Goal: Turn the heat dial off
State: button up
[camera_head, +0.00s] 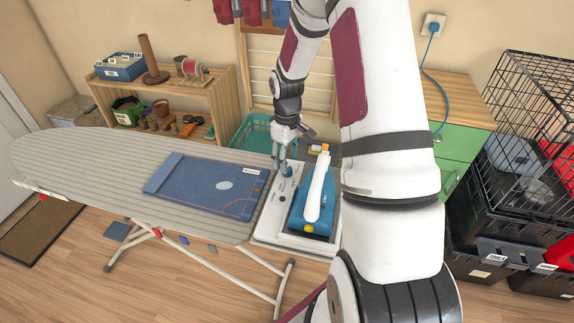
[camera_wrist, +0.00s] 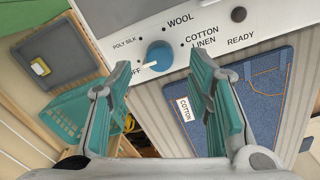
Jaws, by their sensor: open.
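The blue heat dial (camera_wrist: 160,54) sits on the pale panel of the iron station (camera_head: 262,225), ringed by labels for OFF, POLY SILK, WOOL and COTTON LINEN. A pale mark at the dial's lower left lies beside the OFF label, which is partly covered by a finger. In the head view the dial (camera_head: 287,171) is small, just below my gripper (camera_head: 282,160). My gripper is open, with its teal fingers to either side of the dial in the wrist view. Whether they touch it cannot be told. The blue iron (camera_head: 312,215) with its white and orange handle rests on the station.
The striped ironing board (camera_head: 85,160) carries folded denim (camera_head: 205,186) tagged COTTON. A teal basket (camera_head: 252,135) stands behind the station. A wooden shelf (camera_head: 222,108) stands at the back left. A wire cage (camera_head: 525,95) and black totes (camera_head: 480,262) stand right.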

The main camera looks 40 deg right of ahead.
notch_tip(320, 180, up, 8)
dwell(0.7)
jog(key=s+a+r+m+t+h, duration=0.1)
jog(key=s+a+r+t, duration=0.1)
jog(key=s+a+r, duration=0.7)
jog(key=s+a+r+m+t, duration=0.1)
jog(key=s+a+r, duration=0.45)
jog(key=r, duration=0.65)
jog(key=s+a+m+t+y, duration=0.1)
jog(key=s+a+t, duration=0.1)
jog(key=s+a, duration=0.3)
jog(key=s, duration=0.3)
jog(key=shift+s+r, duration=0.3)
jog(key=shift+r, duration=0.05)
